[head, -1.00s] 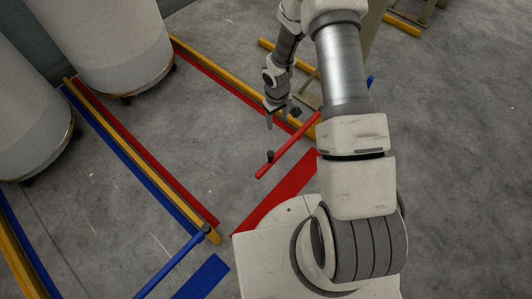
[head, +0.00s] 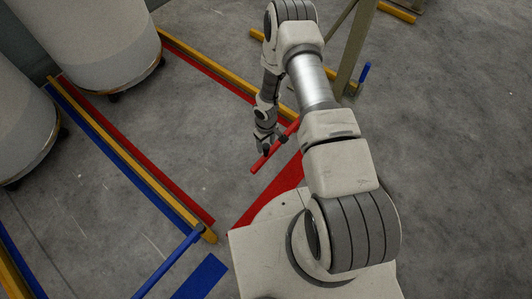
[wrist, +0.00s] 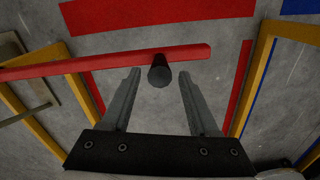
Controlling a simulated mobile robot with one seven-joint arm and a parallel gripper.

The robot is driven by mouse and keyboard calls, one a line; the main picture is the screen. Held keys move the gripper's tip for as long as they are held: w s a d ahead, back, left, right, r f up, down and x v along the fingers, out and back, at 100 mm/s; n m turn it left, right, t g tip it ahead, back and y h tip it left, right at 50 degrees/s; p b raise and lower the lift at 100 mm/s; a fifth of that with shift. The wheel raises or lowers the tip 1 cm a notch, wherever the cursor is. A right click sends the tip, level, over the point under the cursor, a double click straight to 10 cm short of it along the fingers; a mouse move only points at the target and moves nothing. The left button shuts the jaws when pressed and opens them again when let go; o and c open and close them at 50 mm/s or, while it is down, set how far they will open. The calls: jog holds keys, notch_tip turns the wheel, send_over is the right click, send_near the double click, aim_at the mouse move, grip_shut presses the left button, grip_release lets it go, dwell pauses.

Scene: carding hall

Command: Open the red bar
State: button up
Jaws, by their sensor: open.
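The red bar (head: 257,166) slants across the gap beside a yellow rail in the head view. In the wrist view the red bar (wrist: 95,63) runs across the upper left and ends just right of centre. A dark round knob (wrist: 160,71) sticks out from it near that end. My gripper (wrist: 159,76) is open, with one fingertip on each side of the knob; I cannot tell whether either touches it. In the head view my gripper (head: 268,146) is over the bar and partly hides it.
White cylindrical bins (head: 95,45) stand at the left. Yellow rails (head: 135,160) with red and blue floor strips border the lanes. A blue bar (head: 168,262) lies at the lower left. A post (head: 355,50) stands behind my arm. Grey floor at the right is clear.

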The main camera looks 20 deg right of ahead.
aim_at(266, 151)
notch_tip(266, 151, down, 6)
jog(key=shift+r+b, duration=0.1)
jog(key=shift+b, duration=0.65)
grip_shut()
dwell(0.9)
